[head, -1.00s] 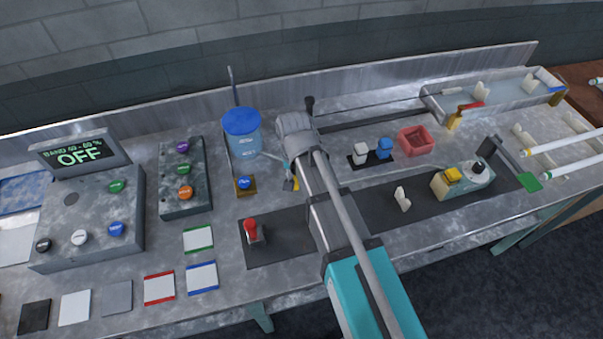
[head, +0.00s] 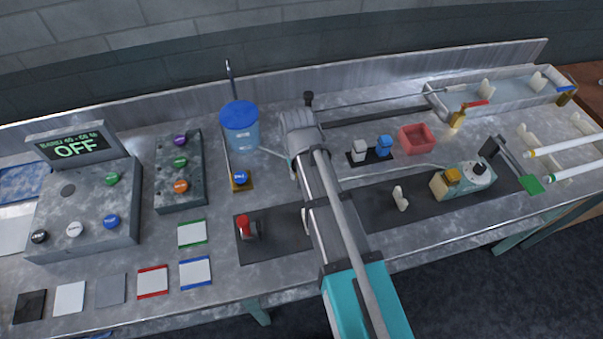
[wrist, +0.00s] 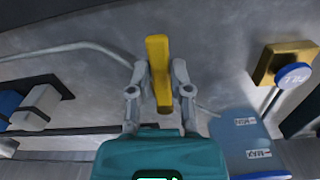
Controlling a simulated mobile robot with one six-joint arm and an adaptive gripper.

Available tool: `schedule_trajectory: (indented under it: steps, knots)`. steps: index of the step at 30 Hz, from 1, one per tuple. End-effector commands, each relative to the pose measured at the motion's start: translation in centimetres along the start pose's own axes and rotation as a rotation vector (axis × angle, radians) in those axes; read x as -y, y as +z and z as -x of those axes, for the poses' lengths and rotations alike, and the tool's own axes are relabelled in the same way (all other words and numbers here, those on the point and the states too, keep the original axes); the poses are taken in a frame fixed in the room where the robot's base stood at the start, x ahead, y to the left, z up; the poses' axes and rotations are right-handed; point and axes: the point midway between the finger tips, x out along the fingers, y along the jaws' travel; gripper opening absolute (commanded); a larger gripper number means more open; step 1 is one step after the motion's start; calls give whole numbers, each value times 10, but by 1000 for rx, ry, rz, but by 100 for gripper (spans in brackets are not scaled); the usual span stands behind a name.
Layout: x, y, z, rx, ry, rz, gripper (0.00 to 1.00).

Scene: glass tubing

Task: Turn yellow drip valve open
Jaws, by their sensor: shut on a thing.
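The yellow drip valve handle (wrist: 158,72) shows in the wrist view as a long yellow bar, nearly upright in the picture. My gripper (wrist: 161,78) is shut on it, with one finger against each side. Its mount below the handle is hidden. In the head view my arm covers the gripper tips and the valve.
The blue-lidded tank (head: 240,120) stands left of my wrist, its side with level marks (wrist: 240,140) close by in the wrist view. A blue fill knob (head: 240,178) sits on a brass plate nearby. White and blue blocks (head: 384,143) stand to the right.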

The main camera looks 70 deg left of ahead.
Motion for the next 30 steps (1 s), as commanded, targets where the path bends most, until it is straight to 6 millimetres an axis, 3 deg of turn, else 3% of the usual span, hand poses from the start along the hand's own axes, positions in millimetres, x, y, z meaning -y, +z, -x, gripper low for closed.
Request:
schedule_trajectory:
  steps: [8, 9, 15, 30]
  knots:
    - [7, 3, 0, 7, -1, 11, 0]
    - [8, 3, 0, 7, -1, 11, 27]
    - [9, 2, 0, 5, -2, 13, 60]
    - [9, 1, 0, 3, -2, 13, 60]
